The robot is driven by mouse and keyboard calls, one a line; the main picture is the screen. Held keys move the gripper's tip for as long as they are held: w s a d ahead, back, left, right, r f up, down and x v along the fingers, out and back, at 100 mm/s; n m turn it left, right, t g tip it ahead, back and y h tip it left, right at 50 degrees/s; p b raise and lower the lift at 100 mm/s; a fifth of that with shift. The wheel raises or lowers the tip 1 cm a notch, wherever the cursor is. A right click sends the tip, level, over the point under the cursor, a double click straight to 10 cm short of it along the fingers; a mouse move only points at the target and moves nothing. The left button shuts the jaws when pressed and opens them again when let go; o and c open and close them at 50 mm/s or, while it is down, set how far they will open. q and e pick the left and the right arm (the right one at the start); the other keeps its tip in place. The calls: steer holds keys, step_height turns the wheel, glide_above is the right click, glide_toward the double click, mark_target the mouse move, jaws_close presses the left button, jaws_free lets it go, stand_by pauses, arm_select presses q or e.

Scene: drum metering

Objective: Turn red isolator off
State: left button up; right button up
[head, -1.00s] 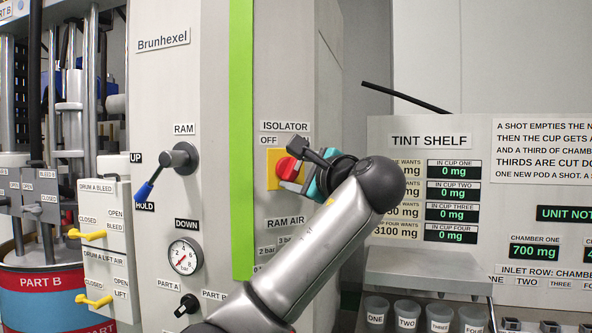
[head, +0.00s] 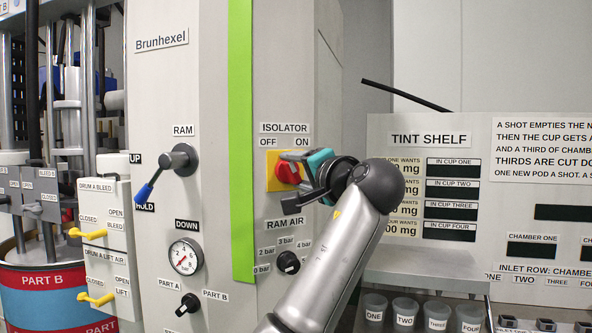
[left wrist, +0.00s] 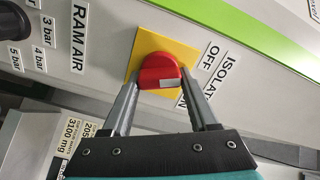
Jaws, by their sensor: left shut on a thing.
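The red isolator knob (head: 287,173) sits on a yellow plate (head: 272,157) on the grey cabinet front, below the ISOLATOR label with OFF at left and ON at right. My left gripper (head: 299,173) is shut on the knob from the right. The left wrist view shows the knob (left wrist: 158,70) between its two fingers (left wrist: 159,88), with a white mark on the knob's lower edge facing the ON label. The left fingers partly cover the knob in the head view. My right gripper is not in view.
Below the isolator is the RAM AIR knob (head: 288,262). A RAM lever (head: 170,168) and a gauge (head: 185,257) are to the left. The tint shelf's cup displays (head: 452,190) and chamber one display (head: 532,250) are dark. Labelled cups (head: 405,311) stand below.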

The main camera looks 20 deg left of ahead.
arm_select(q)
steer(key=shift+n, duration=1.9)
steer(key=o, duration=1.4)
steer(key=shift+r, duration=0.1)
steer(key=v, duration=1.5)
steer(key=shift+s+d, duration=0.1)
steer(key=shift+s, duration=0.05)
